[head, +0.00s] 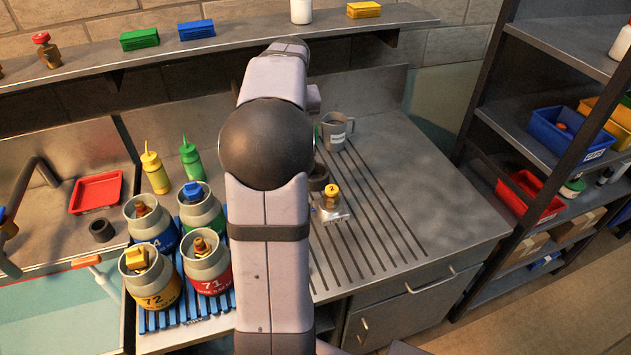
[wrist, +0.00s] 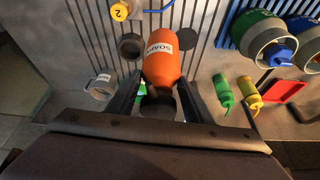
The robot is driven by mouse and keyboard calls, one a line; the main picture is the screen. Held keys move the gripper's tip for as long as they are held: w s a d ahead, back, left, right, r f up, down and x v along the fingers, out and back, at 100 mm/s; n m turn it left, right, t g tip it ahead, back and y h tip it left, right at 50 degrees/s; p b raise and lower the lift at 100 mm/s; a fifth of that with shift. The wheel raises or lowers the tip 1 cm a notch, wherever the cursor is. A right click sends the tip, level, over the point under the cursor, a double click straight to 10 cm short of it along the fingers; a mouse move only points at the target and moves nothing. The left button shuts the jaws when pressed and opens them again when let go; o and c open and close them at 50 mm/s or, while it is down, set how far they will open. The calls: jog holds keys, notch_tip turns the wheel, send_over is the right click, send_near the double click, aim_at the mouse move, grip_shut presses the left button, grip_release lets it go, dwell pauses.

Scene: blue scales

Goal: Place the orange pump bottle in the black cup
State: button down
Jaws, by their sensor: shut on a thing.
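The orange pump bottle (wrist: 160,64), with a white soap label, shows in the wrist view between the fingers of my gripper (wrist: 160,84). My gripper is shut on it. The black cup (wrist: 130,46) stands on the ribbed counter, just left of the bottle in that view. In the head view the black cup (head: 319,178) is partly hidden by my arm, and the bottle and gripper are hidden behind it. The bottle is apart from the cup in the picture; its height above the counter is hard to tell.
A grey mug (head: 336,131) stands behind the cup; a small brass-and-yellow fitting (head: 331,196) is in front. A dark disc (wrist: 187,39) lies right of the bottle. Yellow (head: 154,168) and green (head: 190,158) squeeze bottles and several canisters stand left. The counter's right side is clear.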

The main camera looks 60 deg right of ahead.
jog(key=d+f+m, duration=0.1)
jog(key=d+f, duration=0.1)
jog(key=d, duration=0.3)
jog(key=d+f+m+g, duration=0.1)
jog(key=d+f, duration=0.1)
jog(key=d, duration=0.4)
jog(key=d+f+m, duration=0.1)
jog(key=d+f, duration=0.2)
jog(key=d, duration=0.2)
notch_tip(320, 180, down, 10)
jog(key=p, duration=0.3)
jog(key=shift+r+h, duration=0.15)
jog(key=shift+h, duration=0.25)
jog(key=shift+f, duration=0.25)
jog(key=c, duration=0.9)
grip_release()
jog(key=shift+a, duration=0.15)
